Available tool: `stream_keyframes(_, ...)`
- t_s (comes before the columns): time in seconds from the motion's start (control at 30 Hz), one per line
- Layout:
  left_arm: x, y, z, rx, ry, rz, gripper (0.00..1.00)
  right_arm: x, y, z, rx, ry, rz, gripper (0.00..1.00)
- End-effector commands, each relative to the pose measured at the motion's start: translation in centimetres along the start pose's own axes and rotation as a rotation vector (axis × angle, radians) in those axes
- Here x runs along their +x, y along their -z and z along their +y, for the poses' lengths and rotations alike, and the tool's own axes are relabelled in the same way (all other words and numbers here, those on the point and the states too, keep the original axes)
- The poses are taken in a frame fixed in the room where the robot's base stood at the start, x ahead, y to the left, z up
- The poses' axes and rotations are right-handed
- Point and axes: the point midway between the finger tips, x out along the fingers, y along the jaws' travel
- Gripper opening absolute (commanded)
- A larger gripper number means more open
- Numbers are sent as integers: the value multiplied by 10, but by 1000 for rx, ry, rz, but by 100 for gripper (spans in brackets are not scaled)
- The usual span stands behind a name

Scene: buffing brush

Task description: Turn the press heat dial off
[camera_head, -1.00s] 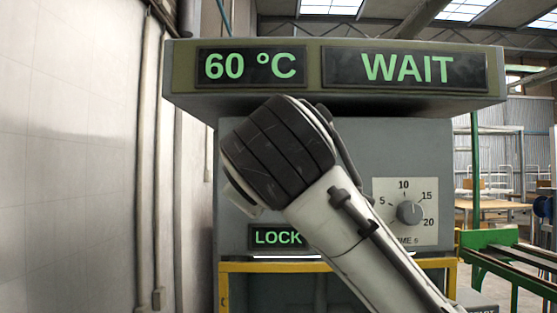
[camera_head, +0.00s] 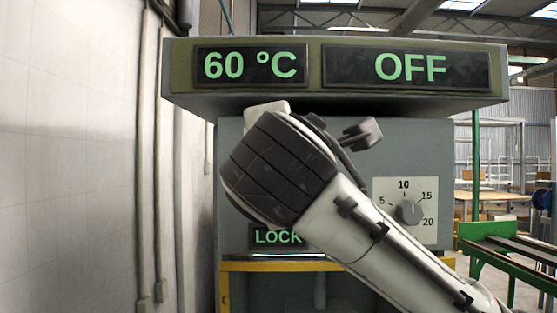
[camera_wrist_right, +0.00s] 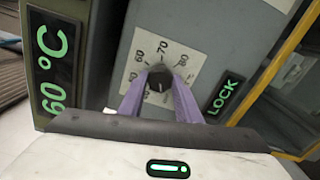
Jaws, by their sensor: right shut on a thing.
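The press heat dial (camera_wrist_right: 158,77) is a dark round knob on a pale scale plate with numbers such as 60, 70 and 80. My right gripper (camera_wrist_right: 158,88) has its two purple fingers on either side of the knob and is shut on it. In the head view my right arm comes in from the lower right, and its wrist hides the heat dial and the fingers. The press display (camera_head: 410,68) reads OFF in green, beside a temperature display (camera_head: 251,66) reading 60 °C. My left gripper is not in view.
A second dial (camera_head: 410,211), marked 5 to 20, sits to the right on the press front. A LOCK sign (camera_head: 277,237) is partly covered by my arm. The display housing (camera_head: 315,99) overhangs the front. A white wall (camera_head: 70,160) stands at the left.

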Motion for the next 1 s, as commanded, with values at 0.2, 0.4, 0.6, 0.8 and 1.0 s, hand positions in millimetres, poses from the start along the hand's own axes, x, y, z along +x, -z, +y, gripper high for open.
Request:
stream_keyframes(0.2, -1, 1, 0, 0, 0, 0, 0, 0, 1, 0, -119, 0, 2, 8)
stream_keyframes(0.4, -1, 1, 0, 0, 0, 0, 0, 0, 1, -1, -175, 0, 3, 8)
stream_keyframes(0.6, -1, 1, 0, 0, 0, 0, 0, 0, 1, -1, -196, 0, 3, 8)
stream_keyframes(0.8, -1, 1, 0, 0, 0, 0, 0, 0, 1, -1, -198, 1, 3, 8)
stream_keyframes(1.0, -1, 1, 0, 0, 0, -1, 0, 0, 1, -1, -197, 1, 3, 42)
